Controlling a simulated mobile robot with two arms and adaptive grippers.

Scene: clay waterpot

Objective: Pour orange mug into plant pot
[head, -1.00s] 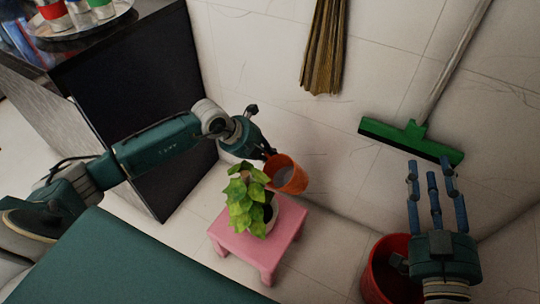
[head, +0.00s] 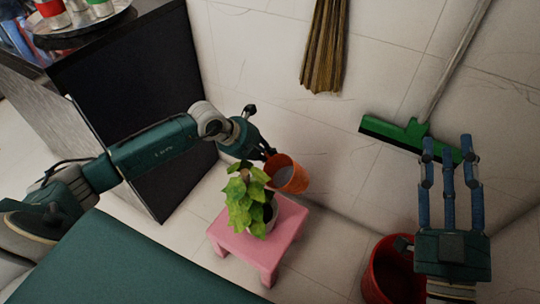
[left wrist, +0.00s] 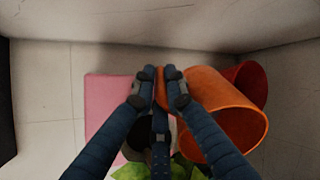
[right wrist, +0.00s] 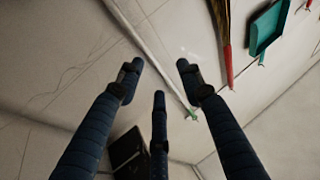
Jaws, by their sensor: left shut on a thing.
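The orange mug (head: 298,178) is held by my left gripper (head: 268,153) above and just right of the plant. In the head view its mouth faces up toward the camera, and the inside looks greyish. The left wrist view shows my fingers (left wrist: 161,84) shut at the mug's side, with the mug (left wrist: 218,98) to their right. The plant pot (head: 268,222) stands on a pink stool (head: 232,240), mostly hidden by its green leaves (head: 243,195). The leaves also show in the left wrist view (left wrist: 165,170). My right gripper (head: 450,148) is open and empty at the right.
A red bucket (head: 380,275) stands on the floor below my right gripper. A dark cabinet (head: 140,90) with a tray of cans stands at the left.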

